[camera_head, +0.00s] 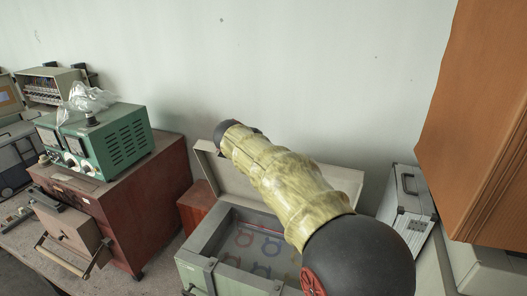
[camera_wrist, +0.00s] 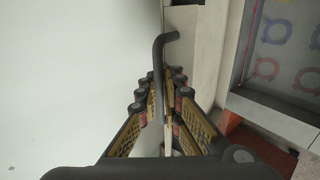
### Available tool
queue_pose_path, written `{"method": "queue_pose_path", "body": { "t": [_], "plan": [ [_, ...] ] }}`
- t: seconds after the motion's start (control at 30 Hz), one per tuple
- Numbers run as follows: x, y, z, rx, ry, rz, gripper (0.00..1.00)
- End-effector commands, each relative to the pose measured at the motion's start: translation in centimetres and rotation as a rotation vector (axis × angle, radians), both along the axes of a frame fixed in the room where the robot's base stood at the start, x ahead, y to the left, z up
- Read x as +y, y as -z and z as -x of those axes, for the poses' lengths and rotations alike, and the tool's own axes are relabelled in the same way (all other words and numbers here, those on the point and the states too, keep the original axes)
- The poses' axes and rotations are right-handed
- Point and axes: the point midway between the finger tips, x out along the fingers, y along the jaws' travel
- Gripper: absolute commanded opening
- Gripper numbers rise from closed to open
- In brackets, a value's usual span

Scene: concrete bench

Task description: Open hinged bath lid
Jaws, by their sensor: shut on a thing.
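The bath (camera_head: 205,240) is a grey-green box with its beige lid (camera_head: 208,158) raised at the back, so the inside shows. The lid stands steeply tilted near the wall. In the wrist view, the lid (camera_wrist: 181,45) shows nearly edge-on, with a dark bent handle bar (camera_wrist: 158,62) beside it. My gripper (camera_wrist: 164,95) is closed around the bar and the lid's thin edge; which of them each pad touches I cannot tell. In the head view, my arm covers part of the lid and bath, and the fingers are hidden.
Coloured rings (camera_wrist: 267,70) lie inside the bath. A dark red cabinet (camera_head: 150,205) with a green instrument (camera_head: 120,140) on it stands left. A silver case (camera_head: 408,212) stands right, below an orange-brown panel (camera_head: 480,130). The pale wall (camera_head: 300,70) is close behind the lid.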

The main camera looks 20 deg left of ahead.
Motion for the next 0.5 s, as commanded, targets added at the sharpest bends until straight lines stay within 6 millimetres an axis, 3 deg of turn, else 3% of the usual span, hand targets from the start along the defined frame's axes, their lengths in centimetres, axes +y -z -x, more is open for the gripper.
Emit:
{"method": "queue_pose_path", "body": {
  "t": [0.03,0.07,0.3,0.5],
  "plan": [
    [0.04,-0.34,0.00,-0.004,-0.002,0.000,0.00],
    [0.04,-0.34,0.00,-0.004,-0.002,-0.001,0.08],
    [0.03,-0.21,0.00,-0.003,-0.001,0.000,0.22],
    [0.01,-0.11,0.00,-0.001,-0.001,-0.001,0.23]
  ]
}}
